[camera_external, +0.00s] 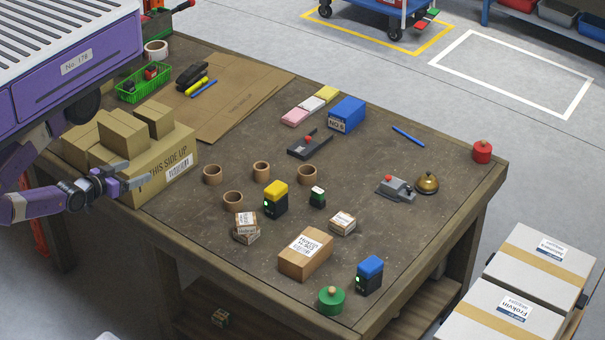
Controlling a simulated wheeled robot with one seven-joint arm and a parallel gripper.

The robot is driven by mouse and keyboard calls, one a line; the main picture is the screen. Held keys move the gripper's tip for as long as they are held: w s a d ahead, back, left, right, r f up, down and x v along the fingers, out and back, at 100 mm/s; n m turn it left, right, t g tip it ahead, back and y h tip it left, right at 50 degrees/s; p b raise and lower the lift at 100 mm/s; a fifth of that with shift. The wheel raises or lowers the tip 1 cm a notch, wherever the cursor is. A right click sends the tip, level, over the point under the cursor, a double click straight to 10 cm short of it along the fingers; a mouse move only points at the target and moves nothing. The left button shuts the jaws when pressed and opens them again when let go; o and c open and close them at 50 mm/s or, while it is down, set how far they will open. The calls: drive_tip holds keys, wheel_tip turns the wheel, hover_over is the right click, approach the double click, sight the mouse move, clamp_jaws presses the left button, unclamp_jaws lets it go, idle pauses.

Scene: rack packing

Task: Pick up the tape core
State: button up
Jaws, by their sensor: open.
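Several short brown cardboard rings that look like tape cores stand on the table. One tape core (213,175) is nearest my gripper, a second core (233,200) is just below it, a third core (261,171) is to the right, and a fourth core (307,175) is farthest right. I cannot tell which one the task means. My gripper (137,174) is open with nothing seen between its fingers. It is at the table's left edge, in front of the large carton and left of the cores, apart from them.
The large "THIS SIDE UP" carton (181,157) with smaller boxes on top stands behind my gripper. A yellow-topped device (275,199), a small green-and-black item (317,197) and small boxes (246,227) stand close to the cores. The table (355,200) has bare space right of the cores.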

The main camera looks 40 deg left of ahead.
drive_tip(key=w+d+r+t, duration=0.2)
drive_tip(key=w+r, duration=0.1)
drive_tip(key=w, duration=0.5)
drive_tip(key=w+d+f+m+g+h+p, duration=0.1)
drive_tip(key=w+d+f+m+g+h, duration=0.15)
drive_tip(key=w+d, duration=0.45)
drive_tip(key=w+d+f+m+g+h+p, duration=0.1)
drive_tip(key=w+d+m, duration=0.25)
drive_tip(key=w, duration=0.75)
drive_tip(key=w+d+f+m+g+h+p, duration=0.1)
drive_tip(key=w+d+f+m, duration=0.1)
drive_tip(key=w+d, duration=0.55)
drive_tip(key=m+g+y, duration=0.5)
drive_tip(key=m+g, duration=0.6)
drive_tip(key=g, duration=0.1)
approach(234, 199)
drive_tip(key=s+d, duration=0.2)
drive_tip(key=shift+w+f+h, duration=0.25)
drive_tip(key=shift+f, duration=0.75)
drive_tip(key=shift+s+a+f+p, duration=0.1)
drive_tip(key=shift+f+p, duration=0.15)
drive_tip(key=shift+f, duration=1.15)
drive_tip(key=shift+s+a+f+p, duration=0.1)
drive_tip(key=shift+f+p, duration=0.1)
drive_tip(key=shift+f, duration=1.2)
